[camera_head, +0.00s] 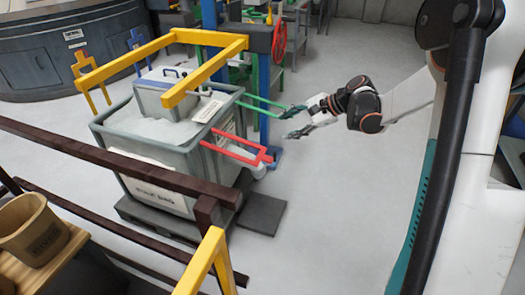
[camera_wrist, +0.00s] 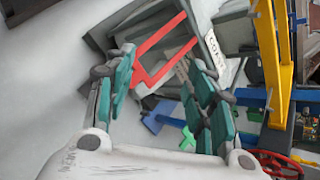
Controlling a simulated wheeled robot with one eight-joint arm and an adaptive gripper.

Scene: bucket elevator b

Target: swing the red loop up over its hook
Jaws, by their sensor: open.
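The red loop (camera_head: 232,155) is a flat rectangular frame. It sticks out from the right side of the grey bin (camera_head: 160,145), low and roughly level. My gripper (camera_head: 293,122) is open and empty in the air to the right of the bin, up and right of the loop's outer end. In the wrist view the red loop (camera_wrist: 160,36) shows beyond and partly between the open teal fingers (camera_wrist: 163,62). One finger overlaps its near end; I cannot tell whether they touch. I cannot make out the loop's hook for certain.
A green loop (camera_head: 262,111) sticks out from the bin's back right, close to my gripper. A yellow frame (camera_head: 205,75) spans above the bin. A blue post (camera_head: 264,95) with a red handwheel (camera_head: 279,40) stands behind. Dark rails cross the front. Floor to the right is clear.

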